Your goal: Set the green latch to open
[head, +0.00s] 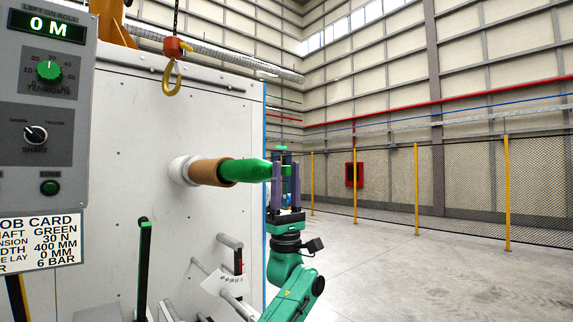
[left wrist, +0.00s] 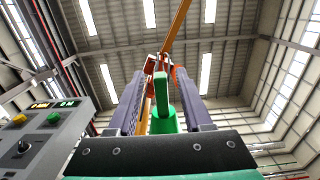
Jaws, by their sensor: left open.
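The green shaft (head: 250,170) sticks out of the white machine wall, with a brown cardboard core around its inner part. Its tapered tip points right, towards my left gripper (head: 284,172). The gripper points up, its two purple fingers apart, one on each side of a narrow green piece at the shaft's end, which looks like the green latch. In the left wrist view the green latch (left wrist: 161,93) stands upright between the open fingers, above a wider green part. I cannot tell whether either finger touches it. My right gripper is not in view.
A control panel (head: 40,105) with knobs and a job card stands at the left. A yellow hook (head: 172,80) hangs above the cardboard core (head: 210,172). Grey rods (head: 230,242) and a black post (head: 143,270) are below. The floor to the right is clear up to a mesh fence.

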